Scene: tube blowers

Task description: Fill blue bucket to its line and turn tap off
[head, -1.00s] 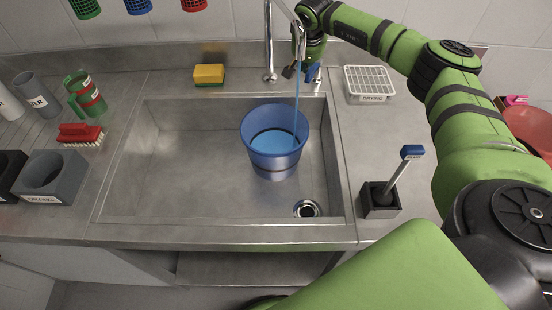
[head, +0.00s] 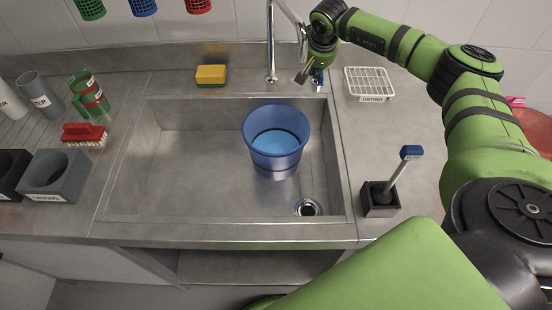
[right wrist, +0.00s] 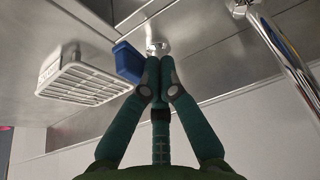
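The blue bucket (head: 276,163) stands upright in the sink. It holds blue water (head: 275,141), with a dark line showing inside at about the water's edge. The tap spout (head: 284,12) is above the bucket's back side, and no water runs from it. My right gripper (head: 302,76) is behind the sink beside the tap's blue lever (head: 319,77). In the right wrist view, the fingertips (right wrist: 159,66) are together, with the blue lever (right wrist: 128,62) just left of them, in no visible grip. My left gripper is out of view.
A white drying rack (head: 369,84) lies right of the tap. A blue-handled tool (head: 411,153) stands in a dark holder right of the sink. The sink's left half is clear.

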